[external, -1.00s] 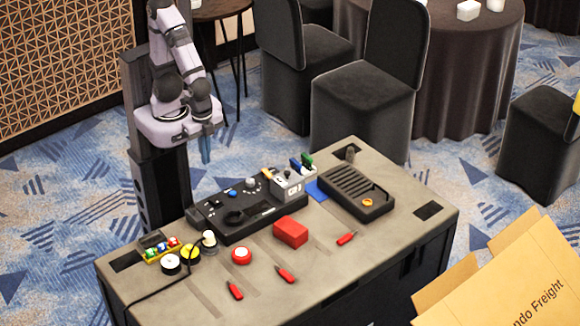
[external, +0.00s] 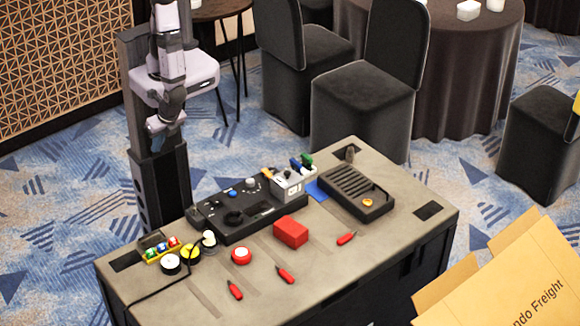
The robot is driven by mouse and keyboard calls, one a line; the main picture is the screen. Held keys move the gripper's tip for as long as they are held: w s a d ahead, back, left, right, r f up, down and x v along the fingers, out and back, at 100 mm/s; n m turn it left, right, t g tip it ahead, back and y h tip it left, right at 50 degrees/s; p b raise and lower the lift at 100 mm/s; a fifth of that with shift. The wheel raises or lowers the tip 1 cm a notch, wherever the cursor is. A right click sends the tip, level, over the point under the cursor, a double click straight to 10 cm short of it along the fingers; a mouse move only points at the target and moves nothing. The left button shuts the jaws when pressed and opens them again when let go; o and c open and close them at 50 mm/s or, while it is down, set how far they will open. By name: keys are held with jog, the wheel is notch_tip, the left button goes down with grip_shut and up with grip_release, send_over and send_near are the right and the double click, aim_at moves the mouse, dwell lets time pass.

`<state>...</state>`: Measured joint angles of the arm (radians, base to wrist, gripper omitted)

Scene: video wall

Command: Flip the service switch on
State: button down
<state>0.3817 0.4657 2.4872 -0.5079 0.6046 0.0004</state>
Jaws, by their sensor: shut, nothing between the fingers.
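A black control panel (external: 270,222) lies on the workbench near its back edge. It carries a blue knob or button (external: 232,193), a pale round knob (external: 251,182), dark round controls and a small light strip. Which of these is the service switch, and its position, is too small to tell. My gripper (external: 157,133) is small in the picture, in front of my column and behind the left end of the panel. It is shut and empty, held above bench height and clear of the panel.
A slotted black tray (external: 362,195) lies further right. A red block (external: 291,232), a red button (external: 241,255), tape rolls, a cable and several red-handled tools occupy the bench (external: 330,265).

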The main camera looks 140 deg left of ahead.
jog(key=w+d+f+n+t+p, duration=0.15)
jog(key=w+f+n+t, duration=0.35)
jog(key=w+n, duration=0.5)
jog(key=w+a+r+n+y, duration=0.1)
jog(key=w+a+n+y, duration=0.2)
jog(key=a, duration=0.7)
jog(key=n+y, duration=0.2)
jog(key=n, duration=0.1)
jog(key=shift+n+t, duration=0.3)
jog(key=shift+n, duration=0.1)
jog(key=shift+a, duration=0.1)
jog(key=b, duration=0.8)
send_over(218, 202)
jog(key=d, duration=0.1)
jog(key=f, duration=1.2)
jog(key=shift+s+f, duration=0.1)
jog(key=shift+s, duration=0.25)
jog(key=shift+w+f, duration=0.15)
jog(key=shift+f, duration=0.5)
